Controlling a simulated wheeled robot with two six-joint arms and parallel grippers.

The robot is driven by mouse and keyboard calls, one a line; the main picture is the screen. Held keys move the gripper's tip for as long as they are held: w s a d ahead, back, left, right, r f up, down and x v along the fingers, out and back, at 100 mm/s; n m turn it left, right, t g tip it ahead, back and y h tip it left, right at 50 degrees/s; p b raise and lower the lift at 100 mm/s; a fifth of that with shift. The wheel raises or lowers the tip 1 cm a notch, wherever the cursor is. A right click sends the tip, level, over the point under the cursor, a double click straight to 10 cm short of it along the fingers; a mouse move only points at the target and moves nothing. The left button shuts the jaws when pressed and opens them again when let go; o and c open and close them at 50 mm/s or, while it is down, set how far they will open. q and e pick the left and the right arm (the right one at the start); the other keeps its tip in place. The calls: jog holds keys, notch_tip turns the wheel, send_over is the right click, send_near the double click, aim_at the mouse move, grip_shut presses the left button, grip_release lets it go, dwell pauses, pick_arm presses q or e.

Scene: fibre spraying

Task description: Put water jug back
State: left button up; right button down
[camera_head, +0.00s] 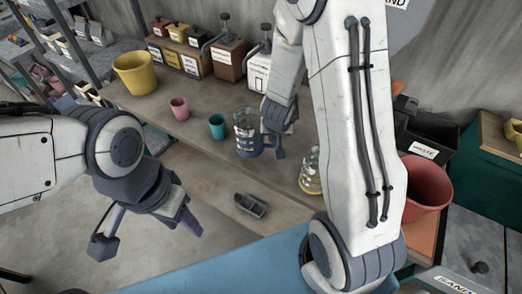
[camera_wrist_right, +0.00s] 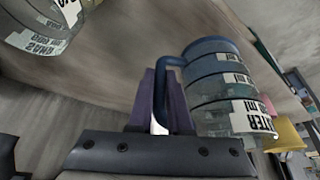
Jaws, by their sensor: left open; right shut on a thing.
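The water jug (camera_head: 246,133) is a clear jug with blue bands and a blue handle, upright at the wooden workbench (camera_head: 188,137). My right gripper (camera_head: 276,142) is at its handle side in the head view. In the right wrist view, the purple fingers of the right gripper (camera_wrist_right: 163,100) are shut around the blue handle, and the jug (camera_wrist_right: 222,85) with its WATER label is right of them. I cannot tell whether its base touches the bench. My left gripper (camera_head: 148,230) is open and empty at the lower left, away from the jug.
A second jug with yellowish contents (camera_head: 311,172) stands right of my right gripper. A pink cup (camera_head: 179,108), a teal cup (camera_head: 217,126) and a yellow bucket (camera_head: 134,72) stand to the left. A small grey tray (camera_head: 250,205) lies lower down. A red bucket (camera_head: 426,184) is at right.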

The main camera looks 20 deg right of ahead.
pick_arm(q)
notch_tip(320, 180, down, 6)
jog(key=b, duration=0.7)
pick_arm(e)
jog(key=f+m, duration=0.1)
jog(key=f, duration=0.1)
jog(key=d+f+m, duration=0.1)
jog(key=f, duration=0.2)
jog(key=d+f+h, duration=0.1)
jog(key=f, duration=0.1)
jog(key=shift+s+d+f+m+g, duration=0.15)
jog(key=shift+s+m+g, duration=0.15)
jog(key=shift+s+m, duration=0.1)
pick_arm(q)
jog(key=shift+f, duration=0.15)
pick_arm(e)
jog(key=shift+f, duration=0.1)
jog(key=shift+f, duration=0.15)
jog(key=c, duration=0.8)
grip_release()
jog(key=shift+c, duration=0.2)
